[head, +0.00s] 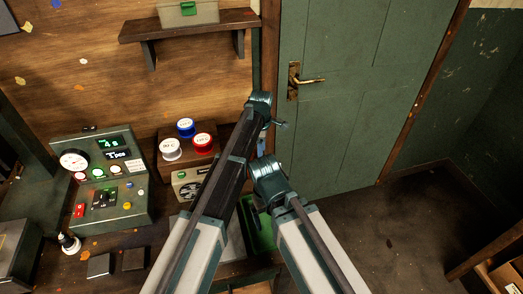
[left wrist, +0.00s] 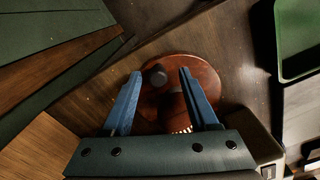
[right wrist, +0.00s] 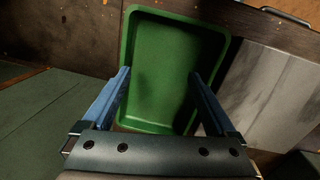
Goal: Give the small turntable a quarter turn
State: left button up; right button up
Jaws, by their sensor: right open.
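The small turntable (left wrist: 205,80) is a round reddish-brown wooden disc in the left wrist view. A dark knob (left wrist: 155,75) stands on it, off its middle, and pale marks show near its near edge. My left gripper (left wrist: 160,72) is open over the disc, with one blue finger on each side of the knob. I cannot tell whether the fingers touch it. In the head view the left gripper (head: 279,124) is small and the turntable is hidden behind my arm. My right gripper (right wrist: 160,74) is open and empty above a green tray (right wrist: 172,25).
A wooden box with white, blue and red round caps (head: 203,143) and a green instrument panel (head: 100,180) stand on the bench to the left. A grey metal plate (right wrist: 275,95) lies beside the tray. A green door (head: 350,80) is behind.

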pick_arm(q)
jog(key=shift+r, duration=0.1)
pick_arm(e)
jog(key=shift+r, duration=0.1)
pick_arm(q)
notch_tip(320, 180, up, 14)
jog(key=p, duration=1.3)
jog(key=shift+f+p, duration=0.2)
jog(key=shift+p, duration=0.2)
pick_arm(e)
notch_tip(320, 180, up, 14)
jog(key=shift+f, duration=0.2)
pick_arm(q)
jog(key=s+a+m, duration=1.5)
jog(key=s+a, duration=0.7)
jog(key=s, duration=0.2)
jog(key=s+d+f+m+b, duration=0.2)
jog(key=d+f+b, duration=0.1)
jog(key=d, duration=0.2)
jog(key=s+d+f+m+y+b, duration=0.1)
jog(key=s+d+f+m+b, duration=0.1)
jog(key=d, duration=0.4)
notch_tip(320, 180, down, 2)
jog(key=shift+s+b, duration=0.55)
jog(key=shift+b, duration=0.5)
pick_arm(e)
notch_tip(320, 180, down, 7)
